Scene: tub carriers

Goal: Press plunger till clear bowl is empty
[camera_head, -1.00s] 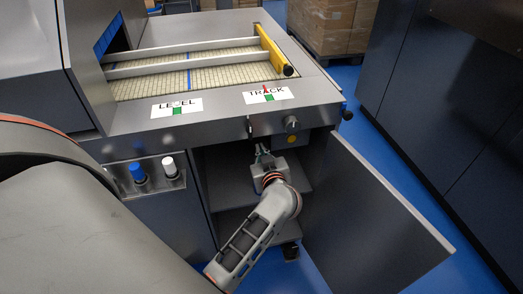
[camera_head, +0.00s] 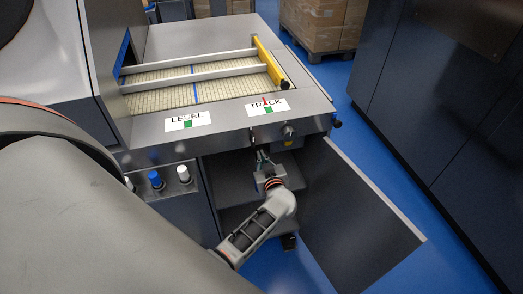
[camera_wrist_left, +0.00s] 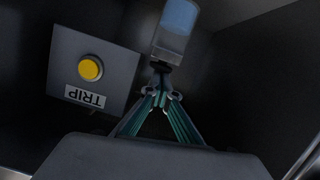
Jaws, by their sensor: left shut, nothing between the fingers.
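The clear bowl (camera_wrist_left: 179,25) hangs at the top of the left wrist view and has a blue-tinted content in its upper part. Its dark lower end is right by the tips of my left gripper (camera_wrist_left: 160,72). The gripper is shut and empty, its tips at or just below the bowl's underside; I cannot tell whether they touch. The plunger is not clearly distinguishable there. In the head view my left gripper (camera_head: 262,158) reaches into the open cabinet under the machine, and the bowl cannot be made out. My right gripper is not in view.
A box with a yellow button (camera_wrist_left: 90,68) marked TRIP is beside the fingers. The cabinet door (camera_head: 360,205) stands open at the right. LEVEL (camera_head: 188,121) and TRACK (camera_head: 267,107) gauges sit above. Blue and white knobs (camera_head: 155,179) are at the left.

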